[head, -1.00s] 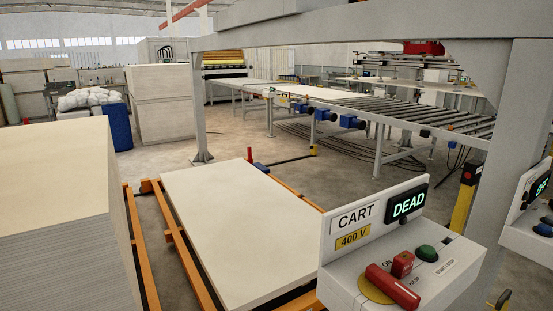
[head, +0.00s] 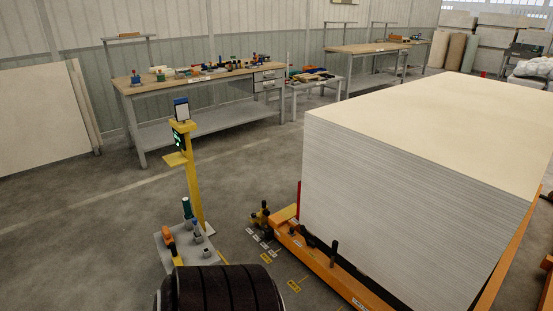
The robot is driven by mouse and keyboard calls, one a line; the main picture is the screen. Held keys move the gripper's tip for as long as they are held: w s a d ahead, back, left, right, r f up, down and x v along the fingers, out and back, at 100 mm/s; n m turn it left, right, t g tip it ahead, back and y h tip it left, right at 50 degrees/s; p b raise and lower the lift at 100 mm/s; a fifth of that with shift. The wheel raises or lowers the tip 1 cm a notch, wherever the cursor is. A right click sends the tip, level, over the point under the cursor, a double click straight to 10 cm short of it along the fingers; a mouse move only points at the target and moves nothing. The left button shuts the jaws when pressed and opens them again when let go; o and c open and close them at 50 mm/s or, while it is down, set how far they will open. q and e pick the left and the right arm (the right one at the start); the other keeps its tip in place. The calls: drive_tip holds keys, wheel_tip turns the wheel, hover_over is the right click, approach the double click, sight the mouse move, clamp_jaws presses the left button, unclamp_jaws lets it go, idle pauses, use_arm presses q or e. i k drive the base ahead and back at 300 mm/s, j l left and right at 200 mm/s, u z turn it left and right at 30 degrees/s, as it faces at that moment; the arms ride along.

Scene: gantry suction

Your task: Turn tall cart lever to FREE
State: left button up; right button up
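The tall cart is an orange low frame (head: 345,280) under a tall stack of pale boards (head: 410,205). A short upright lever with a dark grip (head: 334,252) stands on the near edge of the frame. A yellow and dark fitting (head: 261,216) sits at the frame's left end, with small white and yellow labels on the floor beside it. The lettering is too small to read, so I cannot tell which position any lever is in. Neither of my grippers is in view. A black ribbed part at the bottom edge hides some floor.
A yellow post (head: 194,185) with a small screen stands on a grey base (head: 190,250) carrying several small controls, left of the cart. A workbench (head: 200,85) with tools stands behind. Boards (head: 45,120) lean at the wall. Floor at the left is clear.

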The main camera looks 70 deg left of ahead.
sight(302, 227)
drive_tip(key=j+u, duration=0.1)
drive_tip(key=u, duration=2)
drive_tip(key=i+j, duration=0.45)
drive_tip(key=i+j+u, duration=0.1)
drive_tip(key=i+j, duration=0.3)
drive_tip(key=i, duration=0.15)
drive_tip(key=i+j+u, duration=0.1)
drive_tip(key=i+j, duration=0.65)
drive_tip(key=i, duration=0.3)
